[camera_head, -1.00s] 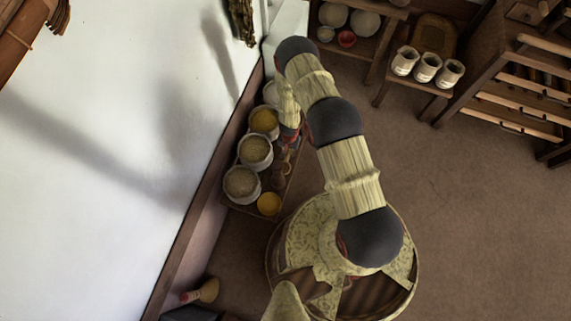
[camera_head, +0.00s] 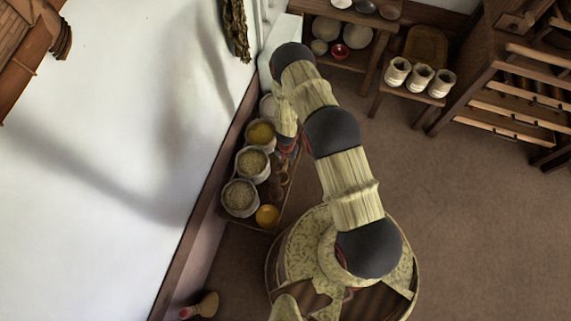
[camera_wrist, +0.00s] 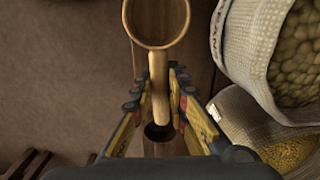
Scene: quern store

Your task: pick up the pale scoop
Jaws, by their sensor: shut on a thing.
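The pale scoop (camera_wrist: 159,88) is light brown wood with a round bowl at the top of the wrist view and a straight handle running down from it. My gripper (camera_wrist: 161,78) is shut on the handle, one finger on each side. In the head view my gripper (camera_head: 287,147) is low beside the row of sacks, and my arm hides most of the scoop there. I cannot tell whether the scoop is clear of the surface below it.
Open sacks of grain (camera_head: 239,197) stand in a row along the white wall, close to my gripper. A small table with several pale jars (camera_head: 420,77) and a wooden rack (camera_head: 510,105) stand right. The brown floor between is clear.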

